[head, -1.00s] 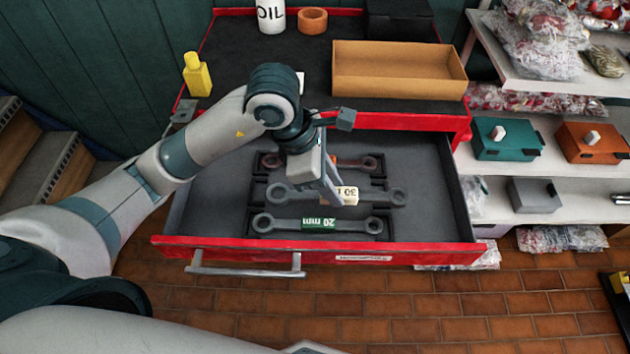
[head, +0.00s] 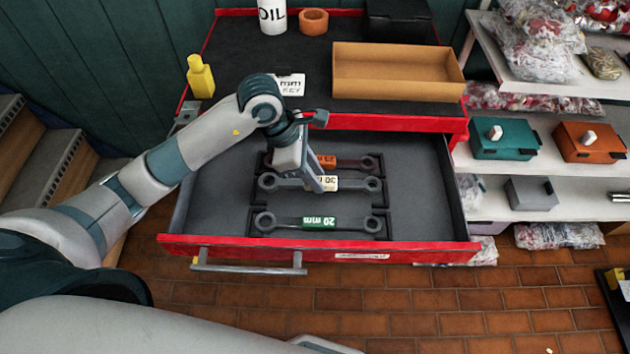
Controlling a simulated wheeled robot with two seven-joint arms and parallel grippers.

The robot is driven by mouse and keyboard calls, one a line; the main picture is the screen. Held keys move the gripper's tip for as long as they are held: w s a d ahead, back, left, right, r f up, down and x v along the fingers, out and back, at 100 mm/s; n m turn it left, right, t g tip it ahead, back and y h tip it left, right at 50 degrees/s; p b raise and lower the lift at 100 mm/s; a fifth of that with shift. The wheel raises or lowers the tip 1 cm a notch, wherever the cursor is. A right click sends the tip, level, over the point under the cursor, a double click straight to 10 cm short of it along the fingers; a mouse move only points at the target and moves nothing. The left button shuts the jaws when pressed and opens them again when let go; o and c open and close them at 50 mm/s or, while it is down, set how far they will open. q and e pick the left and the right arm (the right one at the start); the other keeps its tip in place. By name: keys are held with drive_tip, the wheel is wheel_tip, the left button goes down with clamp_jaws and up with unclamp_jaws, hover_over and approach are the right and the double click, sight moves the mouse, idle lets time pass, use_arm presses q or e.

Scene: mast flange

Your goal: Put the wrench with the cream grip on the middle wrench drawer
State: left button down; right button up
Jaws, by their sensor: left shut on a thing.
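The wrench with the cream grip (head: 350,184) lies across the middle of the open drawer (head: 420,205), in or just over the middle slot; its exact height is hard to tell. My left gripper (head: 320,184) is shut on it at the cream grip, which the fingers partly hide. A wrench with an orange grip (head: 345,162) lies in the slot behind, partly hidden by the gripper. A wrench with a green grip marked 20 mm (head: 345,223) lies in the front slot. My right gripper is not in view.
Shelves (head: 590,180) with small boxes and bags stand at the right. The drawer's right side is bare.

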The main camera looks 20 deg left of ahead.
use_arm(q)
wheel_tip(320, 180, down, 3)
drive_tip(key=shift+r+p, duration=0.15)
drive_tip(key=shift+p, duration=0.45)
drive_tip(key=shift+f, duration=0.2)
drive_tip(key=shift+f, duration=0.15)
drive_tip(key=c, duration=1.5)
unclamp_jaws()
drive_tip(key=shift+r, duration=0.2)
drive_tip(key=shift+a+r, duration=0.15)
drive_tip(key=shift+r, duration=0.1)
drive_tip(key=b+v, duration=0.4)
drive_tip(key=v, duration=0.6)
drive_tip(key=shift+s+a+r, duration=0.15)
drive_tip(key=shift+a+r, duration=0.1)
drive_tip(key=shift+r, duration=0.35)
